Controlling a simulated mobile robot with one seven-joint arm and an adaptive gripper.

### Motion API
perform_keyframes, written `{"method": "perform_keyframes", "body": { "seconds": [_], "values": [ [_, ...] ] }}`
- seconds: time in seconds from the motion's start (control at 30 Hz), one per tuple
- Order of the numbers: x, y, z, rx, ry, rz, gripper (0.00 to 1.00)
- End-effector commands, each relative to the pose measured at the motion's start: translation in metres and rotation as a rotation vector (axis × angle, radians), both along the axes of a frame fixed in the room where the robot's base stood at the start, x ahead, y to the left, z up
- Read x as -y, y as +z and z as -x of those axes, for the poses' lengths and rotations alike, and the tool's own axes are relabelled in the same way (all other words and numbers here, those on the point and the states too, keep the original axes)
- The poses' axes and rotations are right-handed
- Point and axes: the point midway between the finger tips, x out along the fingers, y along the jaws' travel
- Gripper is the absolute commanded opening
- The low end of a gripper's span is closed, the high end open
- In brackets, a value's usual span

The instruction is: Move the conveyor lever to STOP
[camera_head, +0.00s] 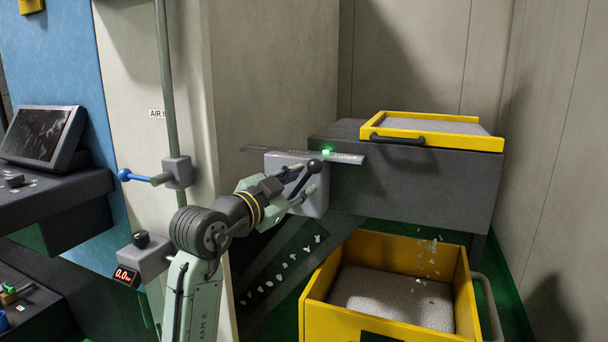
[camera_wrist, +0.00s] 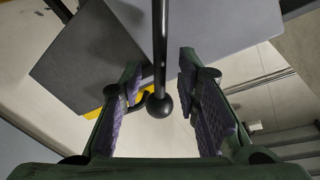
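The conveyor lever (camera_head: 314,165), a dark rod with a black ball knob, stands out from a light grey box (camera_head: 314,203). A flat plate (camera_head: 262,150) above it carries lettering too small to read, and a green light (camera_head: 327,151) glows there. My gripper (camera_head: 307,179) is at the lever, with its fingers open. In the wrist view, the lever's rod and ball (camera_wrist: 159,106) lie between the two purple-padded fingers of my gripper (camera_wrist: 160,68). Gaps show on both sides of the ball. Part of the rod is hidden by a finger in the head view.
A yellow bin (camera_head: 464,290) with grey granules stands below right, with flakes above it. A dark housing with a yellow-framed tray (camera_head: 480,143) is behind the lever. A blue-handled valve (camera_head: 130,175) and a red-digit gauge (camera_head: 126,276) are left of my arm.

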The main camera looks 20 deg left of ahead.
Motion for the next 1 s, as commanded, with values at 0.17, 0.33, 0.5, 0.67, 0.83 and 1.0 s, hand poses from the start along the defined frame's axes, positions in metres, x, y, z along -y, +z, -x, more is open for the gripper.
{"method": "perform_keyframes", "body": {
  "seconds": [0.17, 0.33, 0.5, 0.67, 0.83, 1.0],
  "values": [
    [0.004, 0.001, -0.015, 0.0, 0.0, 0.0, 0.3],
    [0.005, 0.0, -0.018, 0.001, 0.001, -0.001, 0.3],
    [0.005, 0.0, -0.018, 0.001, 0.001, -0.001, 0.28],
    [0.005, 0.0, -0.017, 0.001, 0.001, -0.001, 0.18],
    [0.005, 0.0, -0.017, 0.001, 0.001, -0.001, 0.07],
    [0.005, 0.0, -0.017, 0.001, 0.001, -0.001, 0.0]
  ]
}}
